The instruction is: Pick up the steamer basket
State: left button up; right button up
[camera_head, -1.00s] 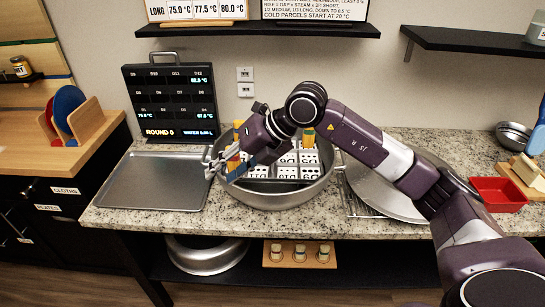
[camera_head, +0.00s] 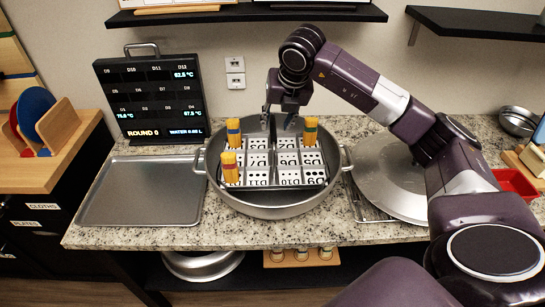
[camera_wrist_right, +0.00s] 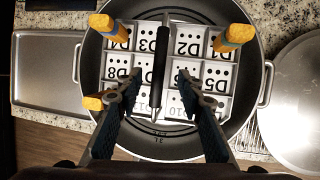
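The steamer basket (camera_head: 288,173) sits inside the wide steel stockpot (camera_head: 285,208). It has white compartments with D labels and dots. A dark bar-like handle (camera_wrist_right: 159,65) runs across the basket's middle. My right gripper (camera_head: 281,110) is open and empty above the back-middle of the basket. In the right wrist view its fingers (camera_wrist_right: 158,88) are spread on either side of the handle. Contact with it cannot be judged. My left gripper is not in view.
An empty metal tray (camera_head: 140,195) lies left of the pot. A round steel lid (camera_head: 390,180) lies on a rack to its right. A black display panel (camera_head: 152,98) stands behind the tray. A shelf (camera_head: 245,15) hangs above. A red bin (camera_head: 515,183) is far right.

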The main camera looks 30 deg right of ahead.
aim_at(274, 127)
jog(key=shift+w+p+x, duration=0.2)
jog(key=shift+p+x, duration=0.55)
jog(key=shift+x, duration=1.2)
jog(key=shift+w+f, duration=0.25)
jog(key=shift+f, duration=0.15)
jog(key=shift+d+f, duration=0.1)
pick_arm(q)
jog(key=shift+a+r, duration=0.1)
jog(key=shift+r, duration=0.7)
pick_arm(e)
jog(key=shift+f, duration=0.1)
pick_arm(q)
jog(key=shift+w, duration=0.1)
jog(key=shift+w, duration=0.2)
pick_arm(e)
jog(key=shift+c, duration=0.7)
grip_shut()
